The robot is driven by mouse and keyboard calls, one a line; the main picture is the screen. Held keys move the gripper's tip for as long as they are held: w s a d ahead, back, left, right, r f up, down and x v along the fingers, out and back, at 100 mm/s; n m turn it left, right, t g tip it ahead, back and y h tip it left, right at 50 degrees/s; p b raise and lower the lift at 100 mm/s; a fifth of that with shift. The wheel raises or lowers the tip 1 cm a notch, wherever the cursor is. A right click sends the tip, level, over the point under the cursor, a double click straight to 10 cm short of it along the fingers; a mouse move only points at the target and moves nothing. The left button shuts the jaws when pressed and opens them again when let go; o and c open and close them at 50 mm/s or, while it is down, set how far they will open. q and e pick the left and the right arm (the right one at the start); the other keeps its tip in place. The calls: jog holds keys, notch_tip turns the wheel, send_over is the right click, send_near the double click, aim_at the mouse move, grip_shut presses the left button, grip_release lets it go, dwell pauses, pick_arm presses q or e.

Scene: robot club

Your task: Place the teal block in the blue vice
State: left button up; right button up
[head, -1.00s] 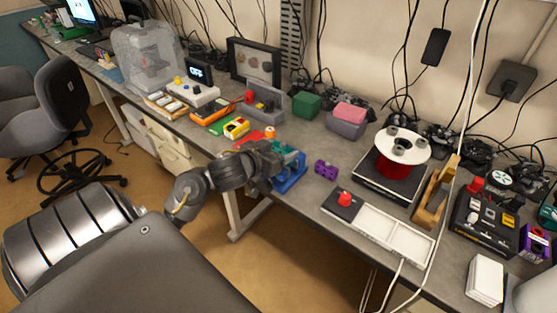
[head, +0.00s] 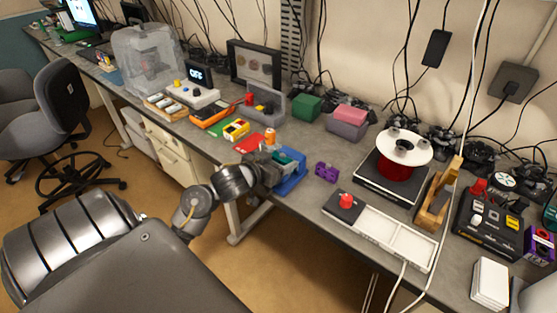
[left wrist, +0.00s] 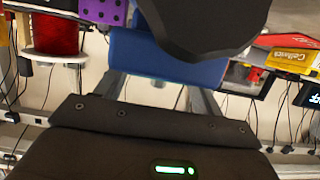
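The blue vice (head: 292,185) stands on the workbench near its front edge in the head view. The teal block (head: 290,155) shows at the top of the vice, right beside my left gripper (head: 272,168). The gripper hides part of both, so I cannot tell how deep the block sits. In the left wrist view, the two grey fingers stand apart and reach toward the blue vice (left wrist: 165,62). Their tips are covered, so I cannot tell whether they touch the block. A large dark shape covers the top of that view. My right gripper is not in view.
A purple block (head: 326,172) lies right of the vice. A white tray with a red knob (head: 346,201) is farther right, and a red spool (head: 395,170) stands behind it.

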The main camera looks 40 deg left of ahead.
pick_arm(q)
jog(key=o, duration=0.4)
jog(key=shift+s+r, duration=0.1)
jog(key=shift+r, duration=0.05)
jog(key=p+v, duration=0.2)
jog(key=v, duration=0.9)
jog(key=shift+s+p, duration=0.4)
jog(key=shift+d, duration=0.15)
